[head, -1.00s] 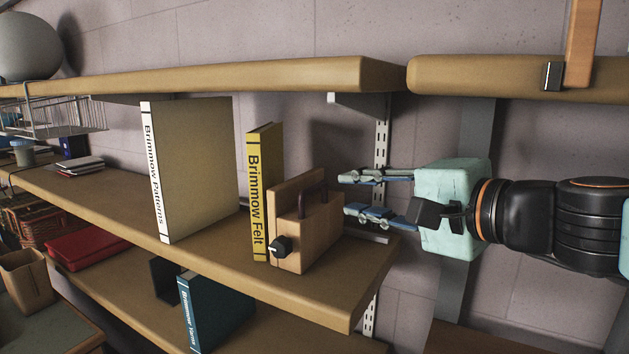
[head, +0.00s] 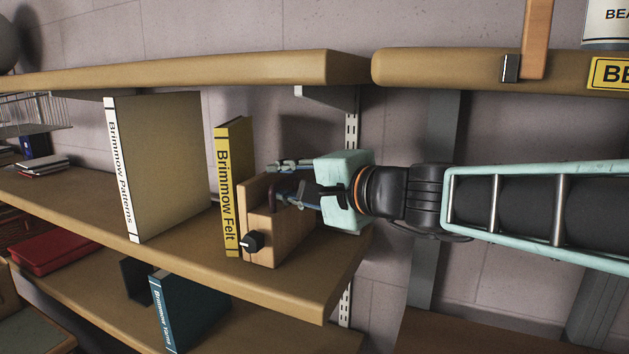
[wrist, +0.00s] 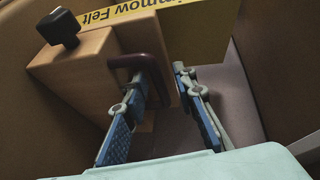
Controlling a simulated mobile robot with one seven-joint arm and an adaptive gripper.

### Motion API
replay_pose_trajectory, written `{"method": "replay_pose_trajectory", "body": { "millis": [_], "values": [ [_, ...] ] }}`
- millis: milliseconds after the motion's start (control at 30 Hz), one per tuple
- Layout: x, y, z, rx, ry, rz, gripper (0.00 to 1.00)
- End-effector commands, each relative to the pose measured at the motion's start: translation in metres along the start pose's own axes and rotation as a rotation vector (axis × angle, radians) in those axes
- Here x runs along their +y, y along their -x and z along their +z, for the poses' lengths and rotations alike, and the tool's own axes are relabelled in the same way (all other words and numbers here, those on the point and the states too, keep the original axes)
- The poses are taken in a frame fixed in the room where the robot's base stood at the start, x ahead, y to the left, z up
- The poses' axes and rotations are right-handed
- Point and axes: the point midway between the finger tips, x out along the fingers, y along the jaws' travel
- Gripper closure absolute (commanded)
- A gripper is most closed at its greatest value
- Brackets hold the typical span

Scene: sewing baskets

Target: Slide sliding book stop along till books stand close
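The wooden sliding book stop (head: 262,236) stands on the middle shelf, with a black knob (head: 253,242) on its front and a dark handle on its side. The yellow book Brimmow Felt (head: 233,190) stands just left of it. The thick book Brimmow Patterns (head: 160,165) stands further left, with a gap between the two books. My gripper (head: 287,183) reaches in from the right at the handle. In the wrist view the open fingers (wrist: 160,88) lie by the handle (wrist: 143,62), one on each side, with space between them. Contact with the handle cannot be told.
The shelf above (head: 200,70) runs close over my gripper. A teal book (head: 190,305) stands on the shelf below. Bare shelf board shows between the two upright books and at the right front. A metal upright (head: 435,190) is behind my arm.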

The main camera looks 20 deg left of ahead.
Motion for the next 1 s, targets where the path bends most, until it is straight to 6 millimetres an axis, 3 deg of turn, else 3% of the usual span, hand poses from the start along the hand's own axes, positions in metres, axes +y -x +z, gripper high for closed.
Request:
{"method": "replay_pose_trajectory", "body": {
  "millis": [233, 500, 867, 1000],
  "values": [
    [0.0, -0.001, 0.0, 0.0, 0.001, 0.0, 0.74],
    [0.0, 0.0, 0.0, 0.0, 0.001, 0.0, 1.0],
    [0.001, -0.001, 0.0, 0.0, 0.001, 0.001, 1.0],
    [0.0, -0.017, 0.006, 0.002, 0.006, 0.001, 1.0]
  ]
}}
